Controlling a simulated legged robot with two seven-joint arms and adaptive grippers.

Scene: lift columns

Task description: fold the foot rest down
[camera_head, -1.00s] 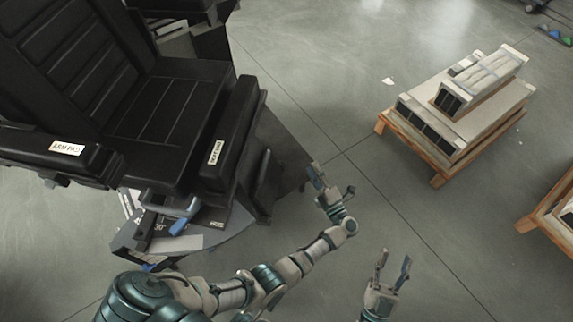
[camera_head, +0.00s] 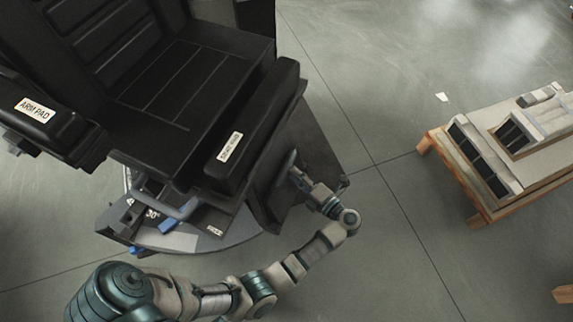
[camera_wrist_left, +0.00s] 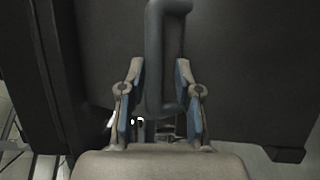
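The foot rest is a dark panel (camera_head: 272,190) hanging at the front of the black chair (camera_head: 190,85), folded close against it. A grey loop handle (camera_wrist_left: 154,60) sits on the panel. My left gripper (camera_head: 296,178) is at the panel's outer face, close to the handle (camera_head: 287,165). In the left wrist view, my left gripper's (camera_wrist_left: 158,95) blue-padded fingers stand apart, one on each side of the handle's lower part. I see no clear contact between pads and handle. My right gripper is out of view.
Arm pads (camera_head: 230,147) flank the seat, with a second one (camera_head: 38,112) at left. A rounded base plate (camera_head: 180,238) lies below. A wooden pallet (camera_head: 480,175) with boxed parts stands at right. The floor between chair and pallet is clear.

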